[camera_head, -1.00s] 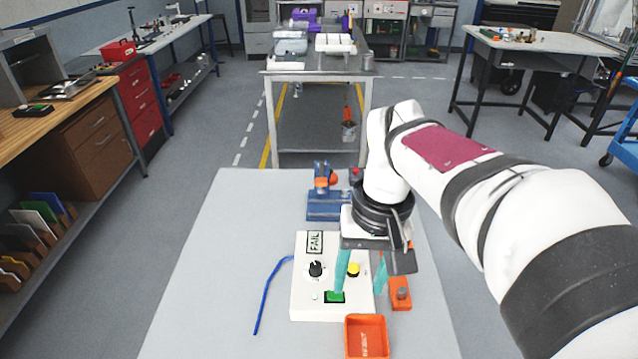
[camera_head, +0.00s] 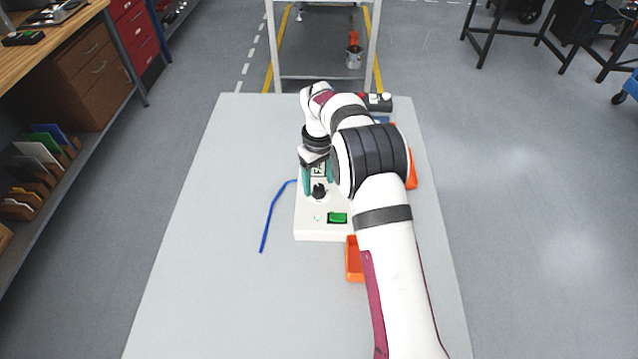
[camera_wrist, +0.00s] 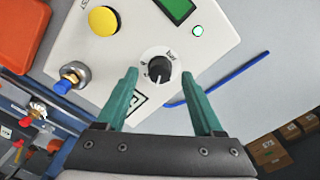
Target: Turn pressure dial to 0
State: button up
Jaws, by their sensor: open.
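The pressure dial is a black knob (camera_head: 319,191) on a white control box (camera_head: 312,229). In the wrist view the dial (camera_wrist: 159,68) sits on a pale round scale on the box face. My gripper (camera_wrist: 167,90) has two teal fingers spread apart, with the dial just beyond and between their tips. I cannot tell whether either finger touches it. In the head view my gripper (camera_head: 316,182) is over the box, close to the knob, and my arm hides the box's right side. The dial's scale marks are too small to read surely.
A blue cable (camera_head: 270,217) lies left of the box. An orange bin (camera_head: 354,261) stands in front.

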jog(key=shift+f, duration=0.95)
grip_shut()
